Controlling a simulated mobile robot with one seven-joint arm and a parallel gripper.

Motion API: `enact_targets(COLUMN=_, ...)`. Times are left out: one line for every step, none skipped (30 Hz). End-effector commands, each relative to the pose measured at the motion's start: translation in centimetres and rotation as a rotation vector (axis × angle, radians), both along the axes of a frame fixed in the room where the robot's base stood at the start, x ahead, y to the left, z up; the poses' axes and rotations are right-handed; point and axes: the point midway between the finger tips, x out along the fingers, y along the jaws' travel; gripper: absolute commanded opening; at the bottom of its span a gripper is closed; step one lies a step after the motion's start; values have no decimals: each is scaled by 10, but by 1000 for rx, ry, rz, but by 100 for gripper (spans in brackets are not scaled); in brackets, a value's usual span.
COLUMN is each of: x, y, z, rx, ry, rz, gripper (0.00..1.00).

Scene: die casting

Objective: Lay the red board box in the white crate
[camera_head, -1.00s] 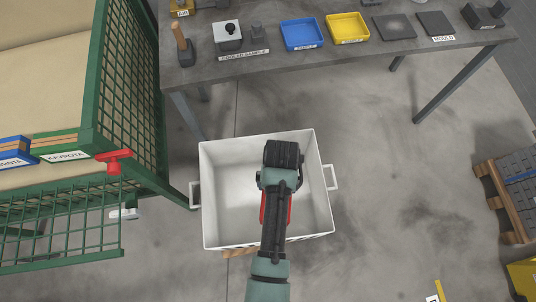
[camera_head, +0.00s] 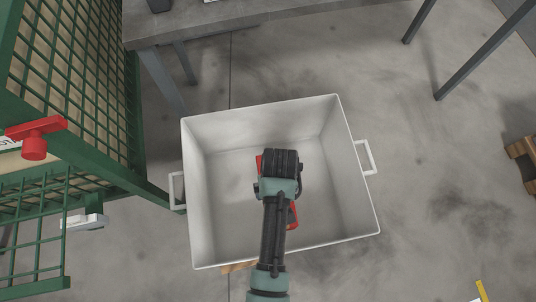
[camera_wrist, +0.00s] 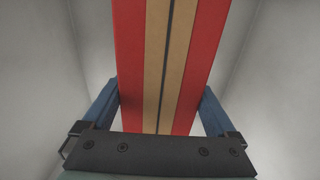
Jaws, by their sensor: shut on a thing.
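The white crate (camera_head: 345,205) stands on the floor in the middle of the head view, open at the top. My arm reaches down over it. My gripper (camera_wrist: 160,115) is shut on the red board box (camera_wrist: 130,40), with one blue finger on each side of it. The box is red with tan strips and a dark seam along its middle. In the head view red parts of the box (camera_head: 292,216) show past my wrist, within the crate's outline; most of it is hidden. I cannot tell whether it touches the crate floor.
A green mesh cage (camera_head: 75,90) with a red clamp-like part (camera_head: 35,135) stands close on the left. A grey table (camera_head: 280,12) is behind the crate. A wooden pallet (camera_head: 522,160) lies at the right edge.

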Motion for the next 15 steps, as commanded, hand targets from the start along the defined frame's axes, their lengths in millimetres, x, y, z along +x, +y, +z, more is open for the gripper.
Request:
enact_targets(x=1, y=-1, z=-9, rx=0, ry=-4, rz=4, gripper=0)
enact_targets(x=1, y=-1, z=-10, rx=0, ry=-3, rz=6, gripper=0)
enact_targets(x=1, y=-1, z=-11, rx=0, ry=-3, rz=9, gripper=0)
enact_targets(x=1, y=-1, z=-13, rx=-1, ry=-2, rz=10, gripper=0)
enact_targets(x=0, y=-1, z=-15, rx=-1, ry=-2, rz=12, gripper=0)
enact_targets(x=0, y=-1, z=-19, rx=-1, ry=-2, rz=14, gripper=0)
enact_targets(x=0, y=-1, z=-23, rx=-1, ry=-2, rz=14, gripper=0)
enact_targets(x=0, y=-1, z=-28, rx=0, ry=-1, rz=15, gripper=0)
enact_targets(x=0, y=-1, z=-35, rx=0, ry=1, rz=16, gripper=0)
enact_targets(x=0, y=-1, z=-41, rx=0, ry=-1, rz=16, gripper=0)
enact_targets(x=0, y=-1, z=-46, rx=0, ry=1, rz=16, gripper=0)
enact_targets(x=0, y=-1, z=-53, rx=0, ry=0, rz=16, gripper=0)
enact_targets(x=0, y=-1, z=-58, rx=0, ry=-1, rz=16, gripper=0)
enact_targets(x=0, y=-1, z=-62, rx=0, ry=0, rz=16, gripper=0)
enact_targets(x=0, y=-1, z=-67, rx=0, ry=-1, rz=15, gripper=0)
